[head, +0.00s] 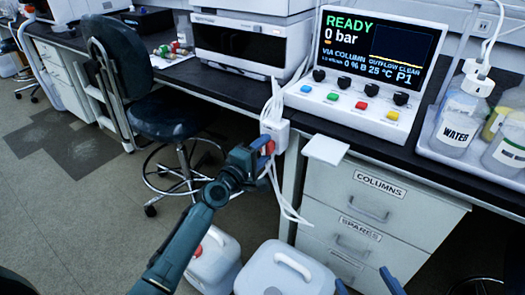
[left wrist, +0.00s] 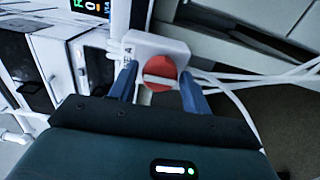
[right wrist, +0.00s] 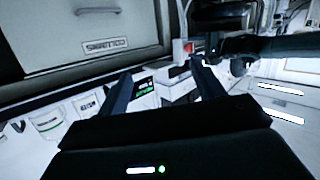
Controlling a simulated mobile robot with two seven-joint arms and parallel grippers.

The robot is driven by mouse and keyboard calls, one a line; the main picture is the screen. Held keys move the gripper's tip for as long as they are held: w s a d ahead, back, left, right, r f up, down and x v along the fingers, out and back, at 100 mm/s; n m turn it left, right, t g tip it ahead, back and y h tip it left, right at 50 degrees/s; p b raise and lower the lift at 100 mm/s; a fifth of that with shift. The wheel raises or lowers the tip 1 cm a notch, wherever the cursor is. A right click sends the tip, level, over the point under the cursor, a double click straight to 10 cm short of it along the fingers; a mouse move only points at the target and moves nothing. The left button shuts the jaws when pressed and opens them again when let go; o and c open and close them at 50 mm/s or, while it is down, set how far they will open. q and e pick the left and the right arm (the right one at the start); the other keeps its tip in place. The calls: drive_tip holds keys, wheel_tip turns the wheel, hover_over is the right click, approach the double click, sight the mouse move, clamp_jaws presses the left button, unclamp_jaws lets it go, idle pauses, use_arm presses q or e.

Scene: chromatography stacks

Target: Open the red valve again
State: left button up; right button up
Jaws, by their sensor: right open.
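The red valve is a round red knob with a pale bar across it (left wrist: 160,74), on a white box (head: 276,130) at the bench's front edge. In the left wrist view the bar lies about level. My left gripper (head: 262,148) is at the valve, its fingers on either side of the knob (left wrist: 158,72); I cannot tell whether they press on it. The valve also shows small in the right wrist view (right wrist: 189,47). My right gripper (head: 366,282) is open and empty, low in front of the drawers. The screen (head: 375,50) reads READY, 0 bar, VIA COLUMN, OUTFLOW CLEAR.
White tubes (head: 283,195) hang beside the valve box. A drawer cabinet (head: 362,205) marked COLUMNS and SPARES stands to its right. Containers (head: 288,272) stand on the floor below. A stool (head: 170,118) is to the left. A bottle tray (head: 433,150) sits at the bench's right.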

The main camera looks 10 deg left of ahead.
use_arm(q)
drive_tip(key=shift+o, duration=1.1)
use_arm(e)
drive_tip(key=shift+f, duration=0.1)
use_arm(q)
drive_tip(key=p+v, duration=0.1)
drive_tip(key=v, duration=1.2)
use_arm(e)
drive_tip(key=shift+s+d+g, duration=0.1)
drive_tip(key=shift+s+g, duration=0.15)
drive_tip(key=shift+g, duration=0.15)
use_arm(q)
drive_tip(key=shift+s, duration=0.1)
